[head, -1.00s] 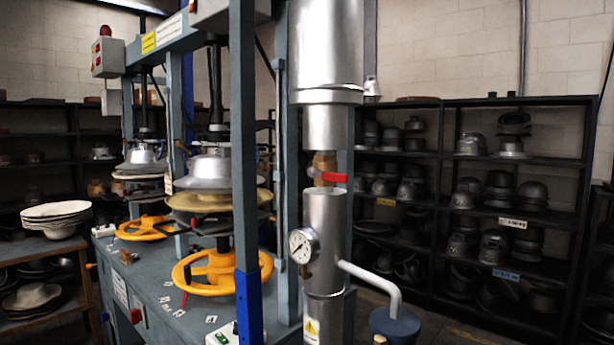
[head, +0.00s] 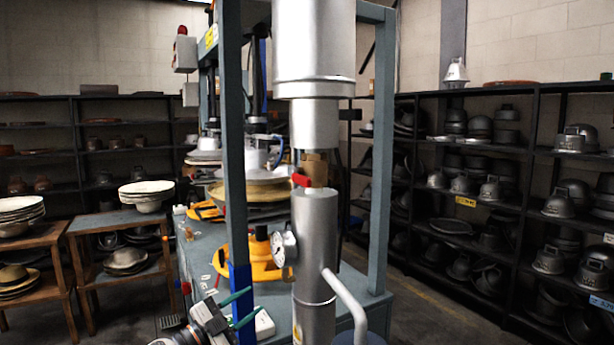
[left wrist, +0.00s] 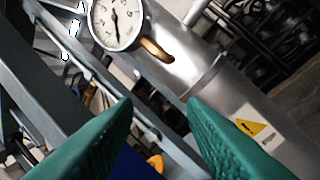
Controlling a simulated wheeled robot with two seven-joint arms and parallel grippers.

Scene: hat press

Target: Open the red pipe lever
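The red lever (head: 301,180) sits on the valve between the upper and lower parts of the silver pipe (head: 315,235) in the head view. It looks short and foreshortened from here. My left gripper (head: 254,301) is low, to the left of the lower pipe and well below the lever. Its green fingers are apart with nothing between them. In the left wrist view the open fingers (left wrist: 160,103) point toward the pipe (left wrist: 225,95) and the grey frame; the lever does not show there. My right gripper is not in view.
A round pressure gauge (head: 284,249) sticks out left of the pipe, close to my left gripper; a bent white pipe (head: 345,300) leaves on the right. A grey-blue frame post (head: 236,160) stands left of the pipe. Shelves of hat moulds (head: 480,150) line the back right.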

